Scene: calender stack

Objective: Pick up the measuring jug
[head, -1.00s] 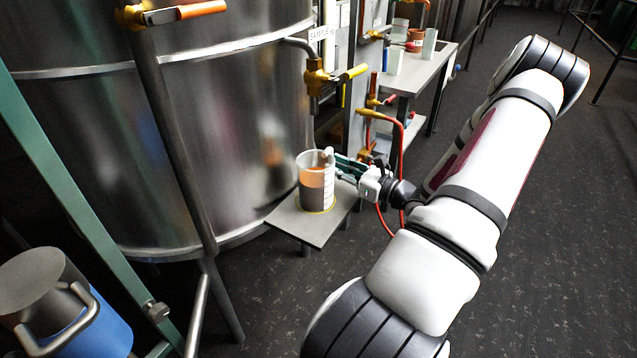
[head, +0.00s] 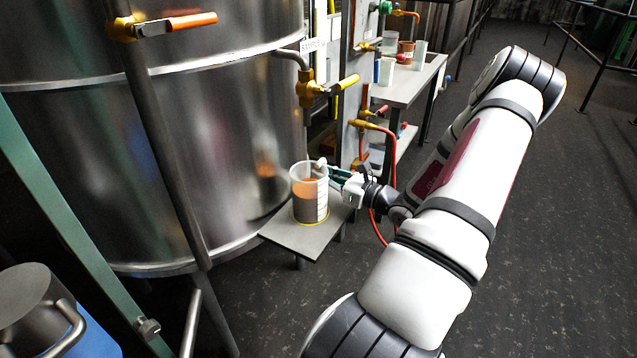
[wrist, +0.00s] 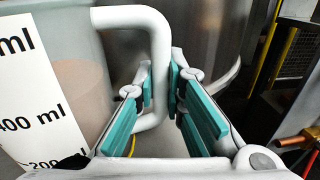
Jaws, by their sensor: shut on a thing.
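The handle's lower end is partly hidden behind the left finger.
A large steel tank (head: 190,120) stands close behind and left of the jug. The brass tap (head: 308,90) with a yellow lever hangs above it. A red hose (head: 398,170) runs behind my gripper. A side table (head: 405,85) holds several containers. Open floor lies right.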

